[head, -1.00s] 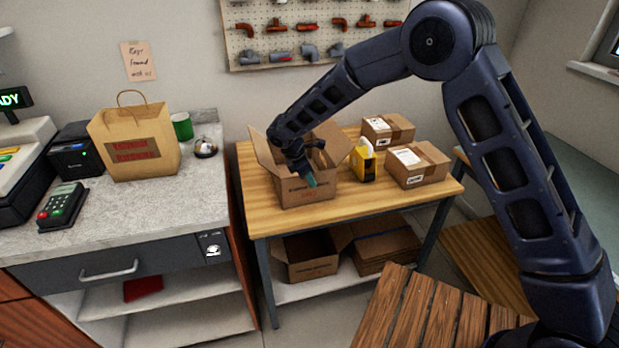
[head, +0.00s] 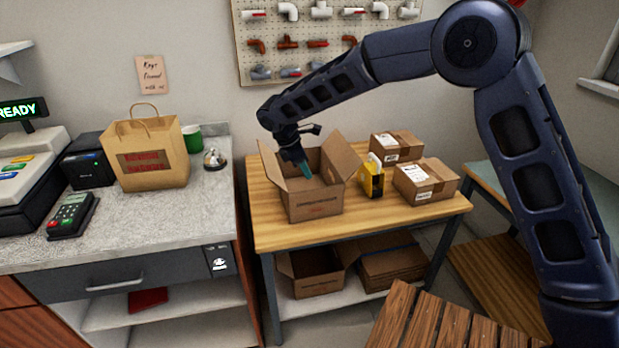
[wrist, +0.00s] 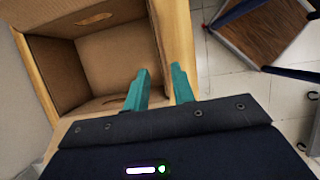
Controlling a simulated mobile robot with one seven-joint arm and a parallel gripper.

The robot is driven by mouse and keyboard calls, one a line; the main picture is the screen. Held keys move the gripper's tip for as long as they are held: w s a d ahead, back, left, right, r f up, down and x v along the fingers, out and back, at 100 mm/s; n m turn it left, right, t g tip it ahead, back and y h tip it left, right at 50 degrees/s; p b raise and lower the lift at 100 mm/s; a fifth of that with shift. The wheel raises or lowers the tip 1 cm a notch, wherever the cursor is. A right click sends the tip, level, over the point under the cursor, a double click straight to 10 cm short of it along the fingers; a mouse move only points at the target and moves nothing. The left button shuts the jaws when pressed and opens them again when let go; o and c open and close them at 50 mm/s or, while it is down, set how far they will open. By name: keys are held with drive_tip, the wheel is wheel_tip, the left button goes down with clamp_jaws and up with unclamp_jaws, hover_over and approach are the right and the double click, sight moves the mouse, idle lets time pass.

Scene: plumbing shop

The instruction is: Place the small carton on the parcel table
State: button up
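The parcel table (head: 262,235) is a wooden-topped table with dark legs. A large open carton (head: 315,208) stands on its left part with its flaps up. Two closed, labelled cartons sit at the right: a smaller one at the back (head: 397,146) and a larger one in front (head: 426,180). I cannot tell which carton the task means. My gripper (head: 306,171) is over the open carton, pointing down. In the wrist view its teal fingers (wrist: 160,75) are apart with nothing held between them, above the open carton's edge (wrist: 174,45); the carton's inside looks empty.
A yellow and black item (head: 371,178) stands between the open carton and the closed ones. Open boxes (head: 318,272) are on the lower shelf. The counter at left holds a paper bag (head: 150,160). A slatted wooden surface (head: 440,325) is nearest me.

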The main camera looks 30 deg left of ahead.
drive_tip(key=shift+s+a+r, duration=0.1)
drive_tip(key=shift+r, duration=0.3)
